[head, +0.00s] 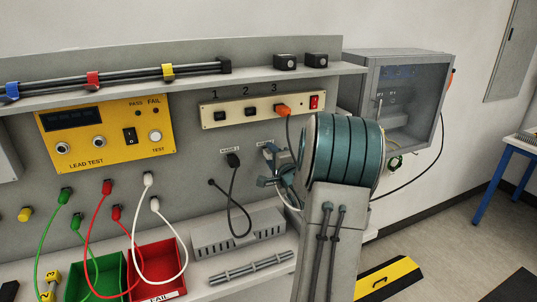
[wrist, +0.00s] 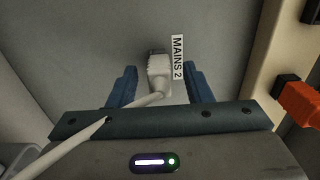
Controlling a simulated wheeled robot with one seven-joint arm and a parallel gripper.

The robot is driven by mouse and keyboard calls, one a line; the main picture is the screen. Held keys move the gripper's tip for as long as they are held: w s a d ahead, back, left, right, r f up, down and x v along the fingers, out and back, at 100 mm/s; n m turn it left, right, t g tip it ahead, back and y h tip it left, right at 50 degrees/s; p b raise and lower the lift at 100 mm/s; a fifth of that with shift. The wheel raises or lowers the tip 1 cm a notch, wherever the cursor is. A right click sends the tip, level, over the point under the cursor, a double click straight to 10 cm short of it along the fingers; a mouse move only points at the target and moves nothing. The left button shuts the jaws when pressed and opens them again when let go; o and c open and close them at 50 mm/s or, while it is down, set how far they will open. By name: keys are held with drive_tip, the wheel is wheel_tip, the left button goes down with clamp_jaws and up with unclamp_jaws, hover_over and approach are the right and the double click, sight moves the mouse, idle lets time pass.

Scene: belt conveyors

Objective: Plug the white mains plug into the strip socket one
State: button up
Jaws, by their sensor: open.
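The white mains plug (wrist: 158,72) sits at the grey panel beside the MAINS 2 label (wrist: 177,57), its white cord running down to the left in the wrist view. My gripper (wrist: 160,80) is open, with a blue finger on either side of the plug and gaps visible between. In the head view my gripper (head: 272,168) is at the panel below the strip, and my arm hides part of this area. The cream socket strip (head: 236,117) has sockets numbered 1 to 3. Socket one (head: 220,116) at the left is empty.
An orange plug (head: 283,110) fills socket three, near a red switch (head: 314,102); its cord hangs close to my arm. A black plug (head: 233,160) sits left of my gripper. A shelf (head: 250,76) overhangs the strip. Socket two (head: 250,112) is empty.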

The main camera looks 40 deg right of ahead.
clamp_jaws()
drive_tip(key=shift+s, duration=0.15)
drive_tip(key=shift+v, duration=2.4)
